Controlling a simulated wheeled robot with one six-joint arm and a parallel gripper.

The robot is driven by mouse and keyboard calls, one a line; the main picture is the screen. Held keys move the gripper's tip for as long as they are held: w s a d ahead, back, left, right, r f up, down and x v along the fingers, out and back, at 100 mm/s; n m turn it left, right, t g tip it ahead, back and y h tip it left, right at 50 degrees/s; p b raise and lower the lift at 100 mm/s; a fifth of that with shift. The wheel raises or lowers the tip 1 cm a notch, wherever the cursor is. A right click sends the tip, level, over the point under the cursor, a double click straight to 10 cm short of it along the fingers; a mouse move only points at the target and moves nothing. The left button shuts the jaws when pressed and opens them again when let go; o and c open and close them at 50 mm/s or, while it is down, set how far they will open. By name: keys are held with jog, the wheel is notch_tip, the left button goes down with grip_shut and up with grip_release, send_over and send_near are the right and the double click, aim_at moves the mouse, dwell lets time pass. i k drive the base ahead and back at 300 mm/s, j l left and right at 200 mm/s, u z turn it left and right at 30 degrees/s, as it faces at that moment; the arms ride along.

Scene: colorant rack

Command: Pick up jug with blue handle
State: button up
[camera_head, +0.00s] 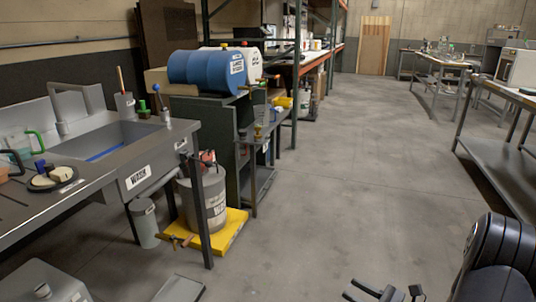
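A clear jug with a green handle (35,141) stands on the sink counter at the far left. Beside it, a jug with a dark handle (14,160) is cut off by the left edge. I cannot tell whether that handle is blue. A small blue object (40,168) shows near a dark round plate, too small to identify. My gripper (387,292) is low at the bottom edge, right of centre, over the floor and far from the counter. Its fingers look apart, with nothing visible between them; part is cut off.
The wash counter (160,145) with a sink runs along the left. A grey bucket (207,197) stands on a yellow base (225,236) beside it. Blue barrel (205,69) lies on a cabinet behind. Tables (500,155) stand at right. The middle floor is clear.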

aim_at(262, 112)
jog(key=i, duration=3.55)
jog(key=i+l+u, duration=0.1)
jog(key=i+u, duration=0.2)
jog(key=i, duration=0.2)
jog(key=i+l+u, duration=0.25)
jog(key=i, duration=0.25)
jog(key=i+j, duration=0.05)
